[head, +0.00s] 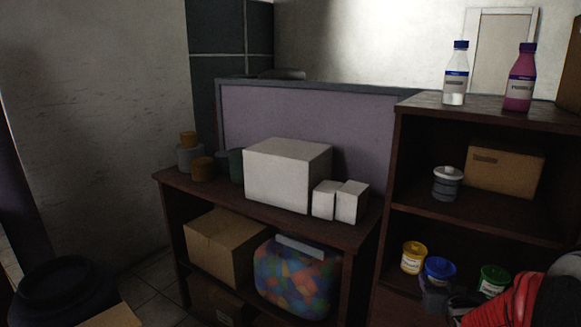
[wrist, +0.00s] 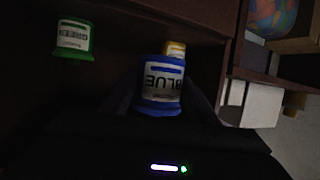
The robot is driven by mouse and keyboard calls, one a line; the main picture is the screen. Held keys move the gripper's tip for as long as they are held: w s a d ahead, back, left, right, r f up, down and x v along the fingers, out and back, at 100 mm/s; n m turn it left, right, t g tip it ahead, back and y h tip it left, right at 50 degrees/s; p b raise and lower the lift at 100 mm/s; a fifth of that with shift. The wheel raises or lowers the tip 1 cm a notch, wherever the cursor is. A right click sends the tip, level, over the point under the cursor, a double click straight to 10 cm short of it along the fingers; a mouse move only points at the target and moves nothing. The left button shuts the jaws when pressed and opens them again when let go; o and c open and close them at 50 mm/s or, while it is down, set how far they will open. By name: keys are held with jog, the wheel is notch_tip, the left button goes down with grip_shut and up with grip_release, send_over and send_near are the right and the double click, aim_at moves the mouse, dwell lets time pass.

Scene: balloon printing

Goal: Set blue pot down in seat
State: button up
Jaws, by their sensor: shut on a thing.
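The blue pot (head: 440,269) is in the lower right of the head view, in front of the right shelf unit. My gripper (head: 436,294) is shut on it, with dark fingers around its body. In the wrist view the blue pot (wrist: 161,86) sits between the dark fingers, its label upside down. The yellow pot (head: 413,257) stands just left of it in the head view and partly behind it in the wrist view (wrist: 175,48). The green pot (head: 492,280) stands to its right. I cannot make out the seat, nor whether the blue pot's base touches the shelf.
A grey pot (head: 447,184) and a cardboard box (head: 505,170) stand on the shelf above. Two bottles, one clear (head: 456,78) and one pink (head: 520,82), stand on top. White boxes (head: 287,176) stand on the left unit. A shelf board (head: 480,217) overhangs the pots.

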jog(key=w+a+f+n+y, duration=0.1)
jog(key=w+a+f, duration=0.1)
jog(key=a, duration=0.6)
jog(key=w+a+f+n+y, duration=0.1)
jog(key=w+a+f, duration=0.1)
jog(key=w+a, duration=0.2)
jog(key=w+a+f+n+y, duration=0.1)
jog(key=w+a+f, duration=0.2)
jog(key=a, duration=0.8)
jog(key=shift+w+a+y, duration=0.3)
jog(key=shift+s, duration=0.1)
jog(key=v, duration=0.6)
jog(key=shift+s, duration=0.25)
